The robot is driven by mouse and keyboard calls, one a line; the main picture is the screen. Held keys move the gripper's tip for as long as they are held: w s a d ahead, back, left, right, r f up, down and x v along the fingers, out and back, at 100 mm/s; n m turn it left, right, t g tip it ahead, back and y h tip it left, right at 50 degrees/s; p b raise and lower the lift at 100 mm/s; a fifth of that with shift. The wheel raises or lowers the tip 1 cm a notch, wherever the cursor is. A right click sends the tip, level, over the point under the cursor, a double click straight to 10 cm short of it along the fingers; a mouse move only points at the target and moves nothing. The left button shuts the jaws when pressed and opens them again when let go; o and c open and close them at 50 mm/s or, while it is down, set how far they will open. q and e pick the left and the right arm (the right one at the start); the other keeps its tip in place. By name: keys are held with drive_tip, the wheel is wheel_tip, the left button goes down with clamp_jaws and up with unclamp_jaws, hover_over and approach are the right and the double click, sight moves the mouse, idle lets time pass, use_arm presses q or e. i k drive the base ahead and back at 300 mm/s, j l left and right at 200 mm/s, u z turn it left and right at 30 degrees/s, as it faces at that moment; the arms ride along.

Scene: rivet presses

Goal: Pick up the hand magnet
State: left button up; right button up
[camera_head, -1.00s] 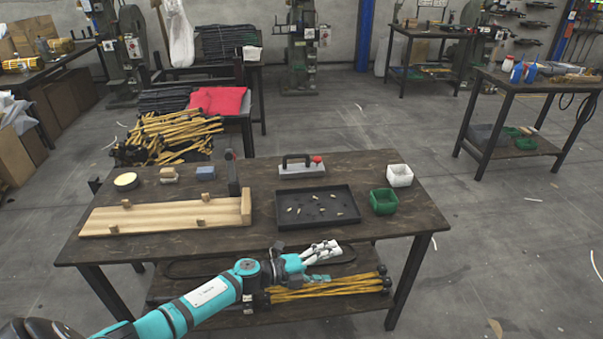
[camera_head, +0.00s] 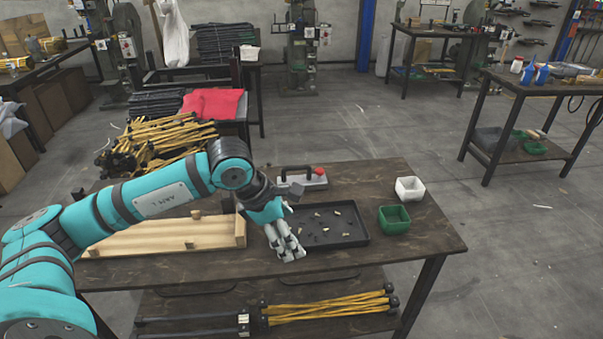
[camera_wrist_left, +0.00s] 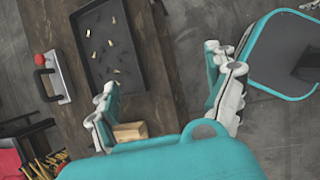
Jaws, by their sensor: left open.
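The hand magnet (camera_head: 303,178) is a grey block with a black handle and a red knob. It stands on the dark wooden table behind the black tray (camera_head: 364,239). It also shows at the left of the left wrist view (camera_wrist_left: 52,78). My left gripper (camera_head: 291,255) points down over the front left corner of the tray, apart from the magnet and nearer the front edge. Its fingers are spread and empty in the left wrist view (camera_wrist_left: 168,100). My left forearm hides part of the table's left side. My right gripper is not in view.
Small brass pieces (camera_head: 330,225) lie in the tray. A white bin (camera_head: 410,189) and a green bin (camera_head: 394,219) stand right of it. A wooden board fixture (camera_head: 165,238) lies on the left, partly behind my arm. The table's right front area is clear.

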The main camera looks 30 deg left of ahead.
sight(311, 182)
drive_tip(key=i+j, duration=0.85)
drive_tip(key=i, duration=0.1)
